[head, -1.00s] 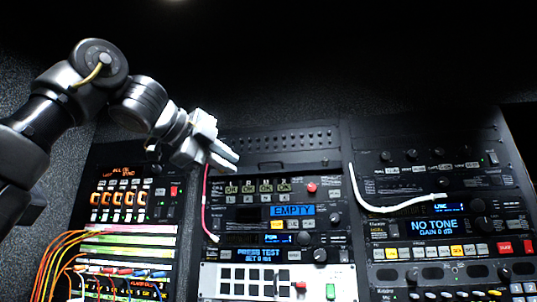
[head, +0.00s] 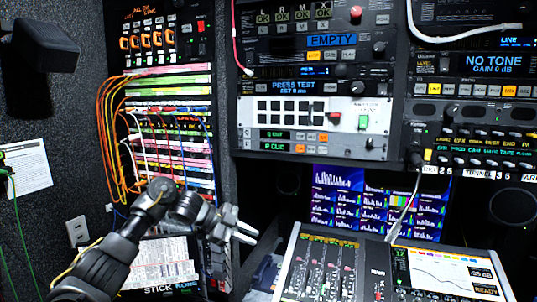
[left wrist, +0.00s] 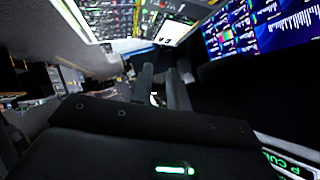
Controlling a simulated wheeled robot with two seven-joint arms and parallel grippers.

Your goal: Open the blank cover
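My left gripper (head: 246,230) is low in the head view, in front of the dark gap between the left patch rack and the mixing console. Its two fingers also show in the left wrist view (left wrist: 161,88), with a gap between them and nothing held. The fingers appear apart from any panel. I cannot make out a blank cover for certain in the head view now; the top of the middle rack is cut off. My right gripper is in neither view.
The middle rack holds a display unit (head: 331,40) and a white button panel (head: 300,112). A patch bay (head: 170,140) with orange cables hangs at left. A mixing console (head: 335,265) stands below the blue monitor screen (head: 335,205). A white cable (head: 455,37) hangs at upper right.

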